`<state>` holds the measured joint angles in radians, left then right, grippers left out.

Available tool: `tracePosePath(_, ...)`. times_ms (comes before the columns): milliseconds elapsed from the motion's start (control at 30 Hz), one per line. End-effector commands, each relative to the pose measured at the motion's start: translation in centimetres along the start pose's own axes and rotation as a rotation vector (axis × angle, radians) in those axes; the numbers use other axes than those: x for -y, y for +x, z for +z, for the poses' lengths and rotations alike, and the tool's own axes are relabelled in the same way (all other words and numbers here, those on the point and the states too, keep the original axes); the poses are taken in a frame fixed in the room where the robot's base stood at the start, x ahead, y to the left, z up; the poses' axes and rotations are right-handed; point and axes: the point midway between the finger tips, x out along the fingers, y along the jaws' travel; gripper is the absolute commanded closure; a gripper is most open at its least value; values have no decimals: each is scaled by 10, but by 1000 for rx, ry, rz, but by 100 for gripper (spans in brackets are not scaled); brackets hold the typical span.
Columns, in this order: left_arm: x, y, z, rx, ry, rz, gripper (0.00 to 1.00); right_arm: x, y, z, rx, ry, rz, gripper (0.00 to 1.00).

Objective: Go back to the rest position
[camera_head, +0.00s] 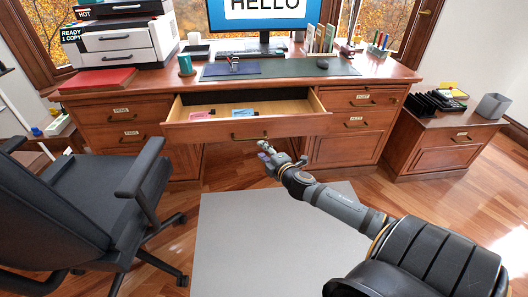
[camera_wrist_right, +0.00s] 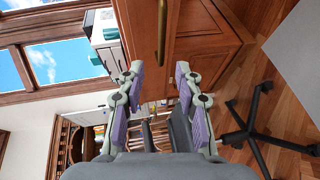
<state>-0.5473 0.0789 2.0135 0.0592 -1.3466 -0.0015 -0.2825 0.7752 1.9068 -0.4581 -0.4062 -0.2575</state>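My right gripper (camera_head: 265,147) reaches forward to just below the open middle drawer (camera_head: 290,125) of the wooden desk. In the right wrist view its two fingers (camera_wrist_right: 160,85) are apart with nothing between them. The drawer's brass handle (camera_head: 249,137) shows close to the fingertips. The handle also shows in the right wrist view (camera_wrist_right: 164,30), beyond the fingertips. The drawer is pulled out and holds a pink item (camera_head: 201,113) and a blue item (camera_head: 243,112). My left gripper is not in view.
A black office chair (camera_head: 105,190) stands at the left. A low wooden cabinet (camera_head: 440,145) with black trays stands at the right. A grey mat (camera_head: 270,240) lies on open floor.

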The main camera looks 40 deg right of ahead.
Motion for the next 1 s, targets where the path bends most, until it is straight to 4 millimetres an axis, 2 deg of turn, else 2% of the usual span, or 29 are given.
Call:
tracePosePath(367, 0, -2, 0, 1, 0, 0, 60, 0, 0, 0, 1, 1, -1, 65)
tracePosePath(467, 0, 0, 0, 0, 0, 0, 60, 13, -3, 3, 28, 46, -25, 65)
tracePosePath(567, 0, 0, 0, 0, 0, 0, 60, 59, -19, 9, 138, 217, -125, 65)
tracePosePath(667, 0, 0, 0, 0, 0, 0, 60, 133, -54, 9, 314, 467, -297, 65)
tracePosePath(700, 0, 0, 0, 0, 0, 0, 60, 162, -72, 5, 384, 560, -372, 65)
tracePosePath(800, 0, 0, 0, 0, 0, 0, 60, 220, -117, -13, 535, 748, -540, 65)
tracePosePath(900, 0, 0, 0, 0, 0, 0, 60, 261, -157, -35, 654, 882, -685, 65)
tracePosePath(1000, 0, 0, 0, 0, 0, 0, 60, 290, -195, -59, 753, 989, -815, 65)
